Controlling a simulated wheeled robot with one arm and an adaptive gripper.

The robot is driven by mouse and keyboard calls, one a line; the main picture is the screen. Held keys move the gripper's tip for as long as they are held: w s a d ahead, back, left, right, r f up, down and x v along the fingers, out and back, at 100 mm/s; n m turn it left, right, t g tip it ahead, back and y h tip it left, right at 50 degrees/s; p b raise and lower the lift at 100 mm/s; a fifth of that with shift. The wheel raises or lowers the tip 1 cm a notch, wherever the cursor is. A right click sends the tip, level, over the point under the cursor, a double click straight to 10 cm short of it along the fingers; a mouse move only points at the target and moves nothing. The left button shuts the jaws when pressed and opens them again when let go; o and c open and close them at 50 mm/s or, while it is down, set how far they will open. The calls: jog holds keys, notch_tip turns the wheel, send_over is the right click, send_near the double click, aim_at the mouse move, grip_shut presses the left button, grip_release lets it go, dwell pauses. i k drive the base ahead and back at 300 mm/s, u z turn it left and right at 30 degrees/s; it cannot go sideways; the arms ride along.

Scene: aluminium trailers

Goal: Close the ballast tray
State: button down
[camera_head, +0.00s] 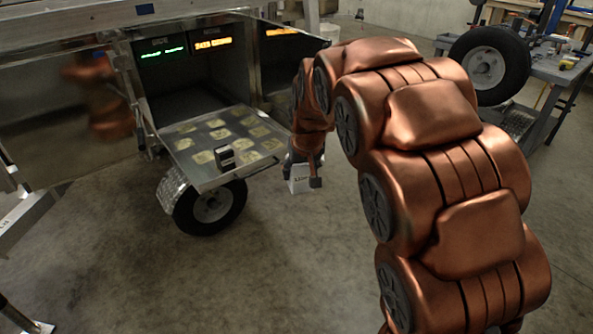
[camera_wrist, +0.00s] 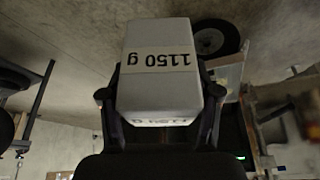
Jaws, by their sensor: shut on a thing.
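The ballast tray (camera_head: 198,143) is slid out of the open trailer compartment (camera_head: 190,80) in the head view. Its top carries several yellowish square marks. A small dark-and-light upright piece (camera_head: 225,156) is near its front edge; I cannot tell if it is a handle or a block. My gripper (camera_head: 306,181) hangs to the right of the tray, apart from it. It is shut on a white block (camera_head: 298,178), partly hidden in the head view. In the wrist view, the block (camera_wrist: 160,70) sits between both fingers, its "1150 g" label upside down.
The trailer wheel (camera_head: 210,207) stands under the tray. Green and orange lit displays (camera_head: 212,43) show inside the compartment. An open metal door (camera_head: 65,95) is at left. A grey workbench (camera_head: 545,75) with a spare wheel (camera_head: 489,62) is at back right. The floor in front is clear.

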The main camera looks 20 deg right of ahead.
aim_at(257, 142)
jog(key=i, duration=2.4)
jog(key=u, duration=1.4)
